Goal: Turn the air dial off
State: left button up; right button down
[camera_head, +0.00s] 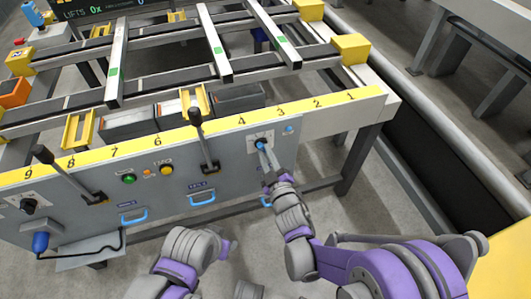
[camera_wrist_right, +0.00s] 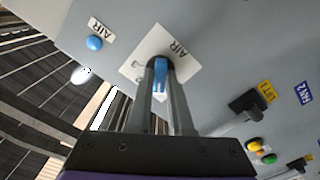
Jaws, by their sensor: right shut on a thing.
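The air dial is a blue knob (camera_wrist_right: 161,73) on a white AIR plate (camera_wrist_right: 188,40) on the grey front panel. In the head view the dial (camera_head: 261,143) shows near the panel's right end, below the numbers 3 and 4. My right gripper (camera_head: 265,155) reaches up to it. In the wrist view the right gripper's two fingers (camera_wrist_right: 161,75) are shut on the blue knob, one on each side. The fingers hide part of the knob and of the plate's markings, so I cannot read its setting. My left gripper is not clearly visible.
A small blue AIR button (camera_wrist_right: 94,43) sits beside the dial plate. Black levers (camera_head: 205,145), a green button (camera_head: 129,179), a yellow button (camera_head: 167,170) and blue handles (camera_head: 201,198) stand out from the panel to the left. The floor in front is clear.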

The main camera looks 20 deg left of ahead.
jog(key=shift+n+p, duration=0.5)
jog(key=shift+n, duration=1.7)
jog(key=c, duration=0.8)
grip_release()
jog(key=v, duration=1)
jog(key=shift+s+d, duration=0.3)
jog(key=shift+d, duration=0.05)
